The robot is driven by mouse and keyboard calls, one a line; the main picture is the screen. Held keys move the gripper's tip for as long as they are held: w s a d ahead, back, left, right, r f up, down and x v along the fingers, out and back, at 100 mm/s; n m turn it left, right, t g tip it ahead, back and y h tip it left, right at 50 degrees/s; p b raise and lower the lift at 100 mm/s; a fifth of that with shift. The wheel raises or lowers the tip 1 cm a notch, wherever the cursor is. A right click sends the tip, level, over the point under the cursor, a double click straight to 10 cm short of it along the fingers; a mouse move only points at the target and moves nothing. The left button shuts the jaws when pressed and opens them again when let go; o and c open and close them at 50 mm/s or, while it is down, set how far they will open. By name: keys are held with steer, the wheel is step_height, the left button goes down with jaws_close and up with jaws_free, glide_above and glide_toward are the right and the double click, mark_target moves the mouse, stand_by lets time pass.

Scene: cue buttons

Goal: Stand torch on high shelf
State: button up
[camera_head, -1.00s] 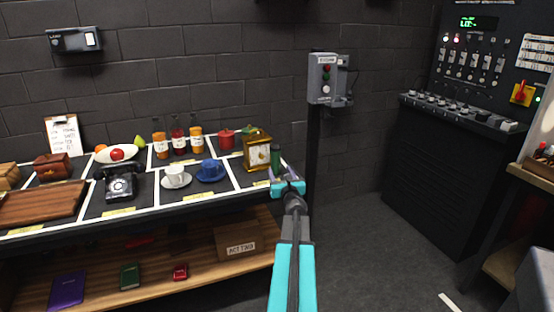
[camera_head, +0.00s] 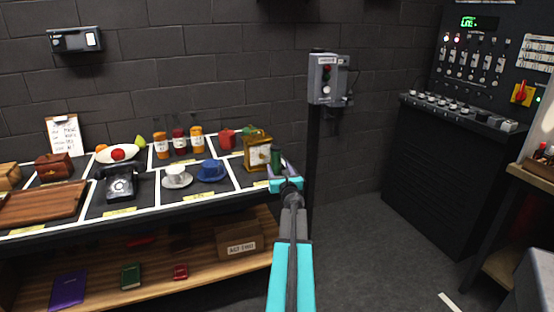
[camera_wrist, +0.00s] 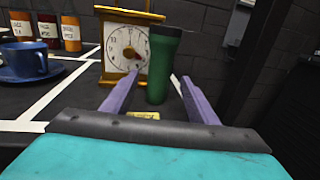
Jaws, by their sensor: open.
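A dark green upright cylinder with a wider top (camera_wrist: 163,65) stands at the right end of the table's top surface; it may be a torch or a tumbler. It also shows in the head view (camera_head: 276,157). My gripper (camera_wrist: 160,82) is open, with its purple fingers either side of the cylinder's lower part in the wrist view. I cannot tell whether they touch it. My gripper also shows in the head view (camera_head: 284,174). The black table top (camera_head: 105,208) is marked into cells by white lines. A wooden lower shelf (camera_head: 210,272) runs beneath it.
A gold clock (camera_head: 257,152) stands close left of the cylinder. A blue cup (camera_head: 210,170), white cup (camera_head: 176,175), telephone (camera_head: 120,186) and several bottles fill other cells. A post with a control box (camera_head: 326,80) rises just behind right.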

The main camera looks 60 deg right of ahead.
mark_target(277, 157)
steer(key=shift+p+x, duration=0.3)
steer(key=shift+x, duration=1.45)
jaws_close()
steer(key=shift+r, duration=0.2)
steer(key=shift+r, duration=1.5)
steer(key=shift+s+a+r, duration=0.1)
steer(key=shift+s+a, duration=0.15)
steer(key=s+d+r+v, duration=0.1)
steer(key=v, duration=1.4)
steer(key=shift+r+b, duration=0.3)
steer(key=shift+b, duration=0.15)
steer(key=shift+s+a, duration=0.1)
steer(key=shift+s, duration=0.05)
